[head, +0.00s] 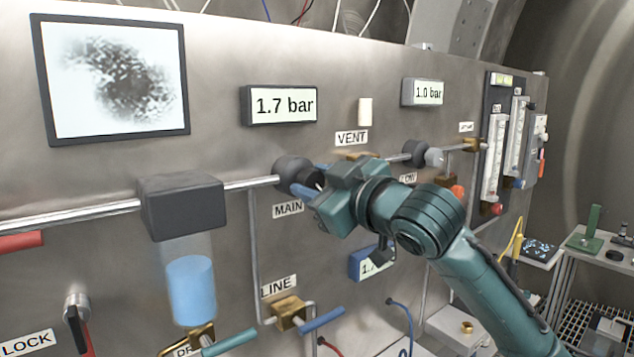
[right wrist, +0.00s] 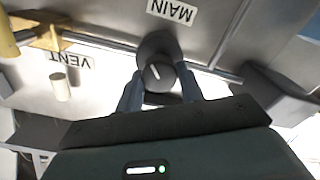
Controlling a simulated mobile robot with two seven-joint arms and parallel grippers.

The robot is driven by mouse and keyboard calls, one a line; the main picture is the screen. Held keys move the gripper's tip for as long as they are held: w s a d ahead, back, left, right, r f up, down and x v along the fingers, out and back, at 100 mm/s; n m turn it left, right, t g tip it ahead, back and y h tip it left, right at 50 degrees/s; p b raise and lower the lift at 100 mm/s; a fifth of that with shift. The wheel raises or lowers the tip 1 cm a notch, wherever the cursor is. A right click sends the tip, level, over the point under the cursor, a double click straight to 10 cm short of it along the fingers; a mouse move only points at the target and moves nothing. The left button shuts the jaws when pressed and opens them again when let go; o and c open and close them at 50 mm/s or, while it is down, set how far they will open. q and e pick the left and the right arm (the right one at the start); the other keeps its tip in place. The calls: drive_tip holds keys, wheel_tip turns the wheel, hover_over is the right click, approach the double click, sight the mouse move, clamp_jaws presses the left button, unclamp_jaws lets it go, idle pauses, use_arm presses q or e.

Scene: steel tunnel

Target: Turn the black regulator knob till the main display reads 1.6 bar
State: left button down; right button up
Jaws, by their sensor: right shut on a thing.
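The black regulator knob (head: 295,174) sits on the steel pipe above the MAIN label (head: 288,210). In the right wrist view the knob (right wrist: 158,77) has a white pointer line on its face. My right gripper (head: 318,186) is shut on the knob, one finger on each side of it; the wrist view also shows the two fingers (right wrist: 160,92). The main display (head: 283,105) reads 1.7 bar. My left gripper is not in view.
A second display (head: 423,93) reads 1.0 bar above another regulator (head: 415,153) on the right. A grey filter block with a blue bowl (head: 190,290) hangs at the left. A LINE valve with a blue handle (head: 322,320) is below. A shelf cart (head: 590,262) stands far right.

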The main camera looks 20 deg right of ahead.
drive_tip(key=o, duration=1)
drive_tip(key=b+v, duration=0.3)
drive_tip(key=v, duration=1)
drive_tip(key=shift+s, duration=0.1)
drive_tip(key=w+a+f+m+g+h, duration=0.1)
drive_tip(key=w+f+m+g, duration=0.15)
drive_tip(key=f, duration=1.25)
drive_tip(key=w+a+f+m+g, duration=0.15)
drive_tip(key=w+f, duration=0.25)
drive_tip(key=f, duration=1.1)
drive_tip(key=s+a+f+m+g, duration=0.1)
drive_tip(key=s+f, duration=0.5)
drive_tip(key=f, duration=0.3)
drive_tip(key=s+a+f+m+h, duration=0.1)
drive_tip(key=s+f, duration=0.5)
drive_tip(key=f, duration=0.2)
drive_tip(key=s+a+f+m+g+h, duration=0.1)
drive_tip(key=s+f, duration=0.6)
drive_tip(key=f, duration=0.2)
drive_tip(key=shift+a+f+g, duration=0.25)
drive_tip(key=shift+f+g, duration=0.05)
drive_tip(key=shift+f, duration=0.05)
